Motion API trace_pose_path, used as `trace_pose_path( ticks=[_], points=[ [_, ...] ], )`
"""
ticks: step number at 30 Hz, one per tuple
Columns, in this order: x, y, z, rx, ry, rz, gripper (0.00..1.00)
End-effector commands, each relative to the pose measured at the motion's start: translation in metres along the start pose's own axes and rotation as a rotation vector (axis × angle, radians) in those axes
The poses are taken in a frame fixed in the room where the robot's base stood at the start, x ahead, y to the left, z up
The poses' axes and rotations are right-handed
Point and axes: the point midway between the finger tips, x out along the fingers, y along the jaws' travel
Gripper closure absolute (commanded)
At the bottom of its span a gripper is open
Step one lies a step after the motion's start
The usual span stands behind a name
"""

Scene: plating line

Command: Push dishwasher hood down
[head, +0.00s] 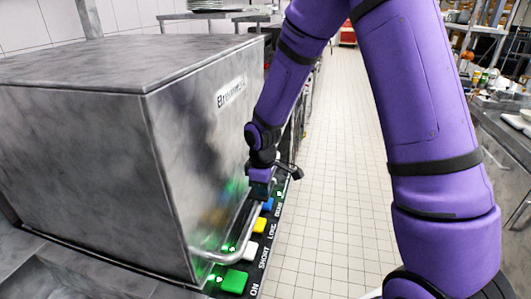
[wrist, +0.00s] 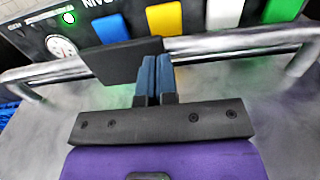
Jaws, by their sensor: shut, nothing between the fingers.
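The dishwasher hood (head: 75,110) is a large grey metal box at the left of the head view. Its lower edge is down close to the counter and button panel; I cannot tell whether a small gap is left. A metal bar handle (head: 232,252) runs along its front, low down. My gripper (head: 262,188) is at the hood's front, over the far part of the handle. In the wrist view its blue fingers (wrist: 153,80) are together and empty, at the handle bar (wrist: 240,42). I cannot tell if they touch it. The handle's middle is partly hidden by the gripper.
A button panel (head: 262,248) with green, white, yellow and blue buttons lies along the front below the handle. Green lamps glow on it. A tiled aisle (head: 325,200) is free to the right. A worktop (head: 500,120) with dishes stands at the far right. Plates (head: 215,5) are stacked behind the hood.

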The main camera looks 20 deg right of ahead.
Motion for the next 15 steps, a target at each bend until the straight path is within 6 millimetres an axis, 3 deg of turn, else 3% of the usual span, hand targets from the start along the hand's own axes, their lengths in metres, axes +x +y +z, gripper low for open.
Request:
trace_pose_path(
  ticks=[6, 15],
  points=[
    [-0.05, 0.0, -0.008, 0.002, 0.009, 0.011, 1.0],
    [-0.104, 0.0, -0.008, 0.001, 0.009, 0.011, 1.0]
  ],
)
